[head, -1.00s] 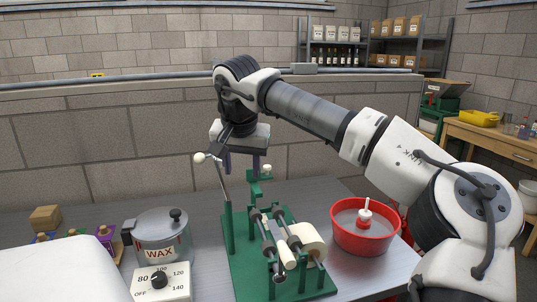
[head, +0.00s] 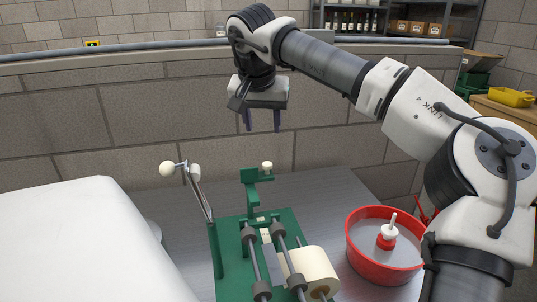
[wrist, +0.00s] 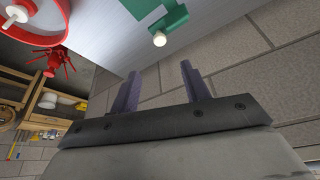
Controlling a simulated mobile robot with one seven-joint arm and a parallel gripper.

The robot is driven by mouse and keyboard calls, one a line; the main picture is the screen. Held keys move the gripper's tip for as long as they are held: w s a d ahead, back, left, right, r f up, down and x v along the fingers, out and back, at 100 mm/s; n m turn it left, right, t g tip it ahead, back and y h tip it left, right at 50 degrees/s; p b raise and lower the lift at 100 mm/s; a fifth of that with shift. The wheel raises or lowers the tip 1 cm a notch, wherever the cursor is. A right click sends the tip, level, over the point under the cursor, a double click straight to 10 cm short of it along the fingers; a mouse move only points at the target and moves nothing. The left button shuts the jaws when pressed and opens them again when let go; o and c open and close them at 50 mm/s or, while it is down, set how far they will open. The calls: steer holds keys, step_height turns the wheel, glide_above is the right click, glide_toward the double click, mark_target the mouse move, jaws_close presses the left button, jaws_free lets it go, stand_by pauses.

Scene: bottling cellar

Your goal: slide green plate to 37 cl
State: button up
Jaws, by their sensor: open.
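A green upright plate (head: 250,188) with a cream knob (head: 267,166) stands at the far end of a green bench fixture (head: 229,262). The plate and knob also show at the top of the wrist view (wrist: 173,19). My gripper (head: 262,124) is open and empty, fingers pointing down, above the plate and apart from it. In the wrist view the two fingers (wrist: 160,72) are spread with nothing between them. Small pale marks (head: 265,237) lie on the fixture by the rods; no 37 cl marking is legible.
A lever with a cream ball (head: 167,169) rises left of the plate. Metal rods and a cream roll (head: 313,269) lie in front. A red bowl (head: 372,271) with a red-and-white item stands right. A block wall (head: 130,118) is behind.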

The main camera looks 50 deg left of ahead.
mark_target(267, 164)
steer(key=p+x, duration=0.2)
steer(key=x, duration=1.1)
steer(key=shift+a+f, duration=0.1)
steer(key=shift+f, duration=0.15)
jaws_close()
